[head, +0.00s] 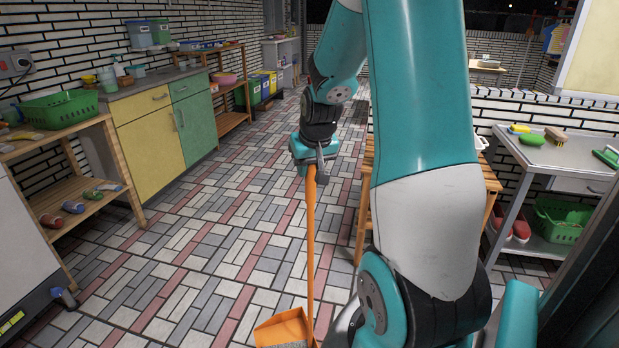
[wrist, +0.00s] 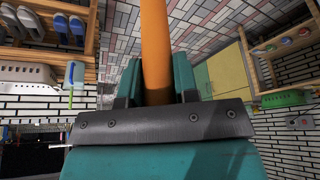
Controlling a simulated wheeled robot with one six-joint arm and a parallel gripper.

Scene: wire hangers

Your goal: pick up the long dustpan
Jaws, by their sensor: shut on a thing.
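The long dustpan has an orange pole (head: 311,235) and an orange pan (head: 284,328) at its lower end, near the bottom edge of the head view. My gripper (head: 313,168) is shut on the upper end of the pole, which hangs nearly upright below it. In the wrist view the orange pole (wrist: 155,45) runs between the two teal fingers of my gripper (wrist: 158,88). My arm hides the area right of the pan, and I cannot tell whether the pan touches the floor.
A yellow and green cabinet (head: 160,130) and a wooden shelf (head: 75,165) with a green basket (head: 58,108) line the left wall. A wooden bench (head: 367,190) stands right behind my arm. A grey table (head: 560,155) with brushes is at right. The tiled floor (head: 215,235) at left is clear.

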